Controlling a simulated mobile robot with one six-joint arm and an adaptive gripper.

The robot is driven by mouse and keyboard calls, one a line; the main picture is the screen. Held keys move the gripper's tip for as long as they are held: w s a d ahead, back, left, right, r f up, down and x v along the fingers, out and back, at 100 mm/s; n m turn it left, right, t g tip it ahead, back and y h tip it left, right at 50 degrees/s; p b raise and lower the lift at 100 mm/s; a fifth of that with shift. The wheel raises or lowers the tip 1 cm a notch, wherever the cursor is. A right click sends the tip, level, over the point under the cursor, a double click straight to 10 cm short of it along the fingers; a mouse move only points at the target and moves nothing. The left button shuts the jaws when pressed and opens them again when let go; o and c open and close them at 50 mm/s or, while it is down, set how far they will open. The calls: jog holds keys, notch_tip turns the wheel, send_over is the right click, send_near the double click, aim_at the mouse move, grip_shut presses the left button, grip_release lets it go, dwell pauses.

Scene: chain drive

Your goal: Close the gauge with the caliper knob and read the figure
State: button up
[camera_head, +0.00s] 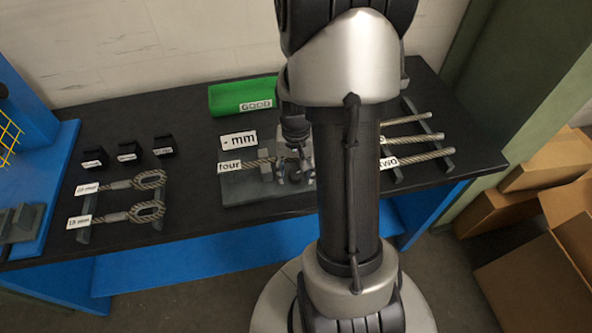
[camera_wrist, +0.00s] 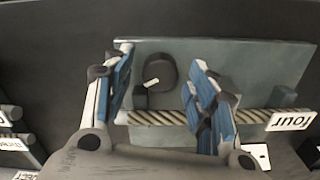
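The gauge plate (camera_head: 240,187) is a grey slab on the bench, with the rope labelled four (camera_head: 262,163) lying across it. In the wrist view the rope (camera_wrist: 160,117) crosses the plate (camera_wrist: 262,66) below a round black knob (camera_wrist: 160,70) with a white pointer mark. My gripper (camera_wrist: 158,62) is open, its blue-padded fingers on either side of the knob with gaps visible. I cannot tell its height above the knob. In the head view my gripper (camera_head: 296,135) is partly hidden by my arm. The display card (camera_head: 238,140) behind the plate reads "- mm".
A green tray labelled GOOD (camera_head: 235,92) stands at the back. A rack with ropes (camera_head: 425,156), one labelled two, is at right. Looped ropes (camera_head: 148,180) with mm labels and small black labelled blocks (camera_head: 128,150) are at left. Cardboard boxes (camera_head: 540,290) stand on the floor at right.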

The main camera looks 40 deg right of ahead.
jog(key=c, duration=1)
jog(key=m+p, duration=0.1)
jog(key=m, duration=0.3)
jog(key=shift+r, duration=0.1)
jog(key=shift+m+p, duration=0.45)
jog(key=shift+m, duration=2.05)
jog(key=o, duration=1)
jog(key=shift+o, duration=0.2)
